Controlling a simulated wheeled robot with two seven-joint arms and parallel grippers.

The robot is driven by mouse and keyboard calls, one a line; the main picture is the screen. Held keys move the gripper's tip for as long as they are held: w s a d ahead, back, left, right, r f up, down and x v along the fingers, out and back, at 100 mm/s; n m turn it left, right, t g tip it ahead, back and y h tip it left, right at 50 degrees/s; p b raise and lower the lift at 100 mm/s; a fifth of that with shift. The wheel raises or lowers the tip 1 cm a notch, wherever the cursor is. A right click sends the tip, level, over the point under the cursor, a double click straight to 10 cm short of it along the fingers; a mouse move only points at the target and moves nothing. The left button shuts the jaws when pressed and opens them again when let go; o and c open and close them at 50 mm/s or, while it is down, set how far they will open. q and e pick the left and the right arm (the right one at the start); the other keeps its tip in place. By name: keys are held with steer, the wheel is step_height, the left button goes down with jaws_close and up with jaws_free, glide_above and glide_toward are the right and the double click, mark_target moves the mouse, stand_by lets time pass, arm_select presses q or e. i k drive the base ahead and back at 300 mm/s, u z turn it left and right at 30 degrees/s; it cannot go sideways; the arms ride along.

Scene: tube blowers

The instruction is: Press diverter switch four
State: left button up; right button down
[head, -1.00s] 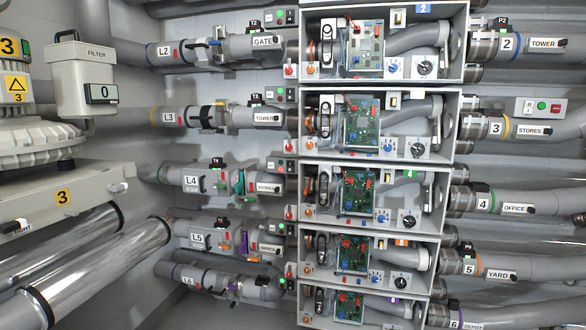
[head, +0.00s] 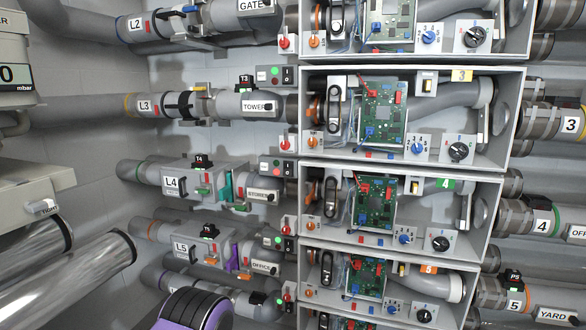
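The row-four box (head: 482,237) is an open grey housing with a green "4" label (head: 446,183). A small pale rocker switch (head: 415,186) sits to the left of that label. I cannot tell which way it is tipped. Inside the box are a green circuit board (head: 376,203), a blue dial (head: 404,238) and a larger black dial (head: 440,243). On the left, the L4 unit (head: 190,181) has a green and red button box (head: 276,168) at its right end. None of the frames shows which control is named the diverter switch. Neither gripper is visible.
Similar boxes stand directly above and below, including the row-three box (head: 508,140) and the row-five box (head: 470,290). Pipes run on both sides. Shiny cylinders (head: 80,270) fill the lower left. A purple and black ribbed part (head: 195,310) shows at the bottom.

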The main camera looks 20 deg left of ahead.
mark_target(288, 166)
steer(key=u, duration=0.4)
steer(key=i, duration=0.7)
steer(key=u, duration=1.05)
steer(key=i, duration=0.3)
steer(key=u, duration=0.25)
